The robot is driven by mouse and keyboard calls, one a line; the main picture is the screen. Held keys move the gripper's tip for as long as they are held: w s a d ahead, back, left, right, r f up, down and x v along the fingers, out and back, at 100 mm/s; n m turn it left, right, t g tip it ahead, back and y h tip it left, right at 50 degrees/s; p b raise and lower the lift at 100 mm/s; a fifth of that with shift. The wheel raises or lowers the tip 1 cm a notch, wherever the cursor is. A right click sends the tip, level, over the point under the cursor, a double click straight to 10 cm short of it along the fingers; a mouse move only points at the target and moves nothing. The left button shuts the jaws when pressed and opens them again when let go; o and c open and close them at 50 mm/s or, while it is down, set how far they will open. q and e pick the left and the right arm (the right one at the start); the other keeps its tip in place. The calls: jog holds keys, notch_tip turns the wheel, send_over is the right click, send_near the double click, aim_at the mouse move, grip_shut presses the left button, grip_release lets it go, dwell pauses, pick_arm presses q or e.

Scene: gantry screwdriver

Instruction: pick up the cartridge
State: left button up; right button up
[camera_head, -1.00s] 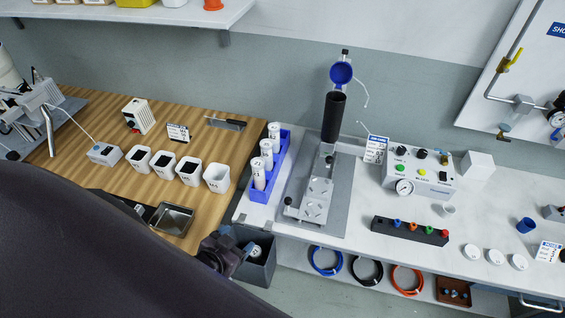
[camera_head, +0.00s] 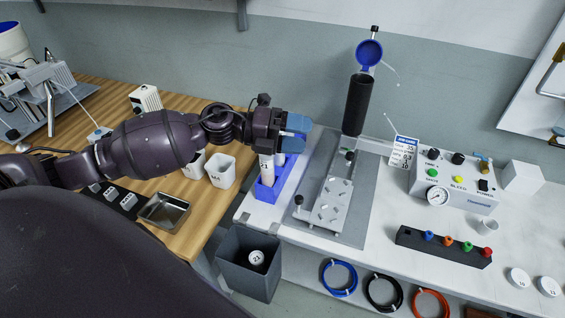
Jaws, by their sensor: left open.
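White cartridges stand upright in a blue rack (camera_head: 285,187) on the left end of the white bench. The front cartridge (camera_head: 267,167) shows below my gripper, its top covered. Another shows only as a small white piece (camera_head: 280,160) behind it. My left gripper (camera_head: 300,132), with blue fingers, is open. It hangs over the rack and points to the right, above and behind the front cartridge. I cannot tell whether its fingers touch a cartridge. The rest of the rack's contents is hidden by the gripper. My right gripper is not in view.
A metal fixture with a black tube (camera_head: 358,104) and open blue cap stands right of the rack. A control box (camera_head: 455,190) and a dark block with coloured knobs (camera_head: 443,247) lie further right. A grey bin (camera_head: 248,282) sits below the bench edge. White cups stand left.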

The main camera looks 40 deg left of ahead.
pick_arm(q)
jog(key=w+a+f+m+g+y+b, duration=0.4)
jog(key=a+m+g+y+b, duration=0.1)
jog(key=m, duration=0.2)
jog(key=m+y+b, duration=0.2)
jog(key=y+b, duration=0.3)
jog(key=y, duration=0.2)
send_over(279, 155)
jog(key=w+a, duration=0.1)
jog(key=a, duration=0.1)
notch_tip(279, 155, down, 4)
jog(key=shift+d+r, duration=0.1)
jog(key=shift+w+f, duration=0.1)
jog(key=shift+f, duration=0.15)
jog(key=shift+d+f, duration=0.15)
jog(key=shift+f, duration=0.2)
jog(key=b+x, duration=0.1)
jog(key=x, duration=0.3)
jog(key=shift+f, duration=0.1)
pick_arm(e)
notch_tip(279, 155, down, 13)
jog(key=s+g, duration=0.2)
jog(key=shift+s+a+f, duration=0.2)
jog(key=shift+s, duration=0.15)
